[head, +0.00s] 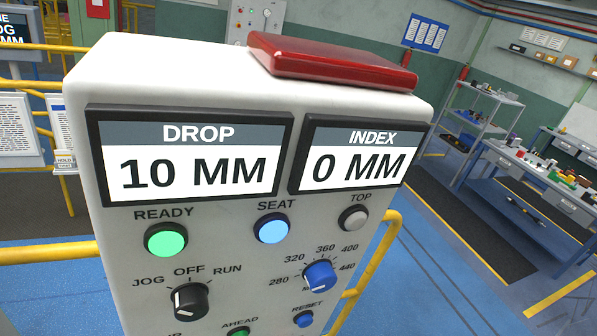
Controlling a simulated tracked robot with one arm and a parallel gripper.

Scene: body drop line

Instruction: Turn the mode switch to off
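The mode switch (190,301) is a black knob low on the left of the white control panel (84,110). The labels JOG, OFF and RUN stand around its top, from left to right. Its white mark is on the left side of the knob, on the JOG side, not under OFF. My gripper is not in view, so its state and its distance from the knob do not show.
A blue dial (319,275) is right of the switch, with a blue RESET button (303,319) below it. A green AHEAD button (238,332) is cut off at the bottom edge. A red cover (330,62) lies on top. Yellow rails (375,262) stand beside the panel.

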